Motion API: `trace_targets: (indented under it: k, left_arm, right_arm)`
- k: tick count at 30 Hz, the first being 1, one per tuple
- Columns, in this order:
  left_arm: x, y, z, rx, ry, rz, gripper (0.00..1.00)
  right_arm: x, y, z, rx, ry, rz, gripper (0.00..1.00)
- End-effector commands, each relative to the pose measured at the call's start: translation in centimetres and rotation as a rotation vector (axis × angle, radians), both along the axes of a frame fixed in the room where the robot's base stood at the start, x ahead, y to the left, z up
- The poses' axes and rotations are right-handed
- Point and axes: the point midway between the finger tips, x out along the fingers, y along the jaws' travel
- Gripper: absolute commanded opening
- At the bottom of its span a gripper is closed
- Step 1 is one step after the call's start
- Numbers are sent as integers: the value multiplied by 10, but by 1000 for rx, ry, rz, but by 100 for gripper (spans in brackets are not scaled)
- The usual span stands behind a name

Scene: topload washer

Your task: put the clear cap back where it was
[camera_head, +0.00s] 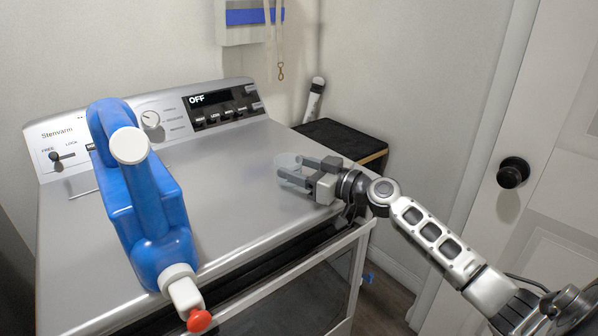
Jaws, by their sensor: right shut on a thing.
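A translucent clear cap (287,160) is at the fingertips of my right gripper (296,173). The gripper is shut on it, over the right part of the washer top; I cannot tell whether the cap touches the surface. A blue detergent bottle (145,205) is on the left part of the washer top. It has a white round cap (130,146) on its upper side and a white spout (182,287) with a red button (199,320) at the washer's front edge. My left gripper is out of view.
The silver washer (228,170) has a rear control panel (222,104) reading OFF. Its top is clear between the bottle and my right gripper. A dark-topped stand (345,136) is behind the right corner. A wall and a white door with a black knob (513,172) are right.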

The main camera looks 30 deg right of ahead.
Motion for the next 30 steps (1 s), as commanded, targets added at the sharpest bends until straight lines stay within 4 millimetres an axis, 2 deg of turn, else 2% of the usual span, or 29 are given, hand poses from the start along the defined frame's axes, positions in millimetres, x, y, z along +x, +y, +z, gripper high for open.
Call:
trace_targets:
  k: [10,11,13,24,30]
  left_arm:
    - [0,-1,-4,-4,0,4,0]
    - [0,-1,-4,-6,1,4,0]
    - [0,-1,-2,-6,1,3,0]
    - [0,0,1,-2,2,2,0]
    - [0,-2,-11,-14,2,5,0]
  right_arm:
    - [0,0,-5,-1,0,0,31]
    - [0,0,-5,-1,-1,0,55]
    - [0,0,-4,-1,0,0,74]
    - [-1,0,-1,-1,1,0,74]
    - [-31,-12,-7,-6,3,1,74]
